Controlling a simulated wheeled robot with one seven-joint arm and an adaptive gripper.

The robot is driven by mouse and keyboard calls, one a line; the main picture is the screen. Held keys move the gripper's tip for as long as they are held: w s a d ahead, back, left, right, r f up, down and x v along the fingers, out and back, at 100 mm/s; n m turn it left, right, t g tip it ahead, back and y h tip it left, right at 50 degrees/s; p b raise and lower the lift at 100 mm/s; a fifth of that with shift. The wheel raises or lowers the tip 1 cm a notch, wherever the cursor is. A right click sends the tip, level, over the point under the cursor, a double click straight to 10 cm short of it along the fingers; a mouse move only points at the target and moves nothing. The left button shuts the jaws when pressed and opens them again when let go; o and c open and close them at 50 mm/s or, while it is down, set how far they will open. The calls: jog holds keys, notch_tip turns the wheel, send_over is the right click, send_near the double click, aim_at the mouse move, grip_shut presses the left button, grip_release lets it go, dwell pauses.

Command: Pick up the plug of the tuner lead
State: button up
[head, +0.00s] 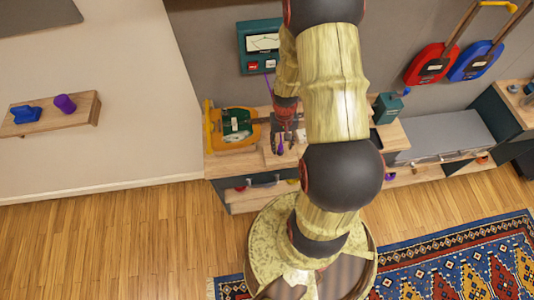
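A teal box with a pale meter face, which looks like the tuner (262,42), is on the grey wall. A thin purple lead (267,86) hangs from its lower side towards the bench top. My gripper (280,146) points down over the wooden bench, just below the lead and right of a yellow-and-green guitar-like object. The lead's plug cannot be made out; it may be hidden by my gripper or arm. The fingers are small and dark, and I cannot tell whether they are apart or hold anything.
The yellow-and-green object (236,126) lies on the wooden bench (226,160). A teal box (388,108) stands right of my arm. Red (431,64) and blue (474,61) guitar-like objects are against the wall. A wall shelf (80,113) holds blue and purple items. Wood floor is open at left.

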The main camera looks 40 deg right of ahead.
aim_at(281, 145)
jog(key=shift+w+d+r+t+h, duration=0.15)
jog(key=shift+w+d+t, duration=0.1)
jog(key=shift+w, duration=0.35)
jog(key=shift+w+d+t+h, duration=0.15)
jog(key=shift+w+d, duration=0.05)
jog(key=shift+w, duration=0.4)
jog(key=shift+d+f, duration=0.2)
jog(key=shift+f, duration=0.6)
jog(key=shift+w+f, duration=0.1)
jog(key=shift+f, duration=0.25)
jog(key=shift+d+f, duration=0.15)
jog(key=shift+f, duration=1.2)
jog(key=shift+d+f, duration=0.1)
jog(key=shift+f, duration=1.25)
grip_shut()
